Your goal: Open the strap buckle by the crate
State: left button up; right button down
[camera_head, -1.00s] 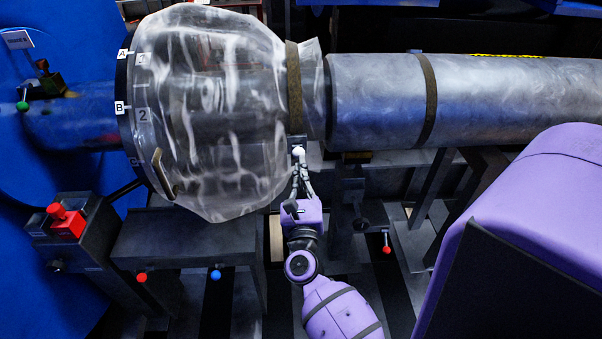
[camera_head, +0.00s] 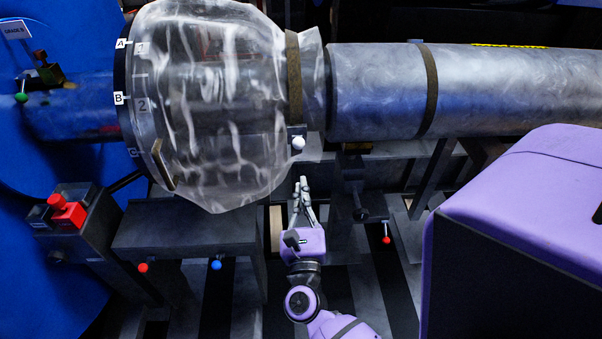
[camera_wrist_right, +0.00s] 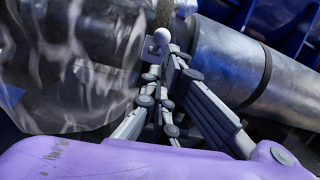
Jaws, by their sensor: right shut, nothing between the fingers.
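A brown strap (camera_head: 294,75) circles the narrow neck of a clear wrinkled cover (camera_head: 215,105). At its lower end is a small grey buckle (camera_head: 298,130) with a white ball knob (camera_head: 298,143); the knob also shows in the right wrist view (camera_wrist_right: 161,37). I cannot tell whether the buckle is open or closed. My right gripper (camera_head: 302,184) is shut and empty, its fingertips pointing up at the knob with a gap between. In the right wrist view its fingers (camera_wrist_right: 163,80) lie below the knob. My left gripper is not in view. I cannot make out a crate.
A second strap (camera_head: 430,90) circles the metal cylinder (camera_head: 375,92) at right. A dark bench (camera_head: 185,230) with red and blue knobs and a red button box (camera_head: 68,212) stand lower left. A red-tipped lever (camera_head: 386,239) hangs right of my gripper.

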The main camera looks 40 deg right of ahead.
jog(key=shift+v, duration=1.6)
jog(key=a+f+n+y, duration=0.3)
jog(key=a+n+y, duration=0.3)
jog(key=n, duration=0.7)
jog(key=a+f+n+y, duration=0.3)
jog(key=a+n+y, duration=0.25)
jog(key=n, duration=0.75)
pick_arm(q)
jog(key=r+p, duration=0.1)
jog(key=p, duration=0.1)
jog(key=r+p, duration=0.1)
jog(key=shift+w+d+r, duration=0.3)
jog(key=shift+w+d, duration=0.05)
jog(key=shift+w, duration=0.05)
pick_arm(e)
jog(key=s+d+f+n+g, duration=0.1)
jog(key=s+f+n+g, duration=0.3)
jog(key=s+f+n, duration=0.4)
jog(key=s+d+f+n+g, duration=0.2)
jog(key=s+f+n+g, duration=0.2)
jog(key=s+f+n, duration=0.4)
jog(key=s, duration=0.5)
jog(key=shift+s, duration=0.4)
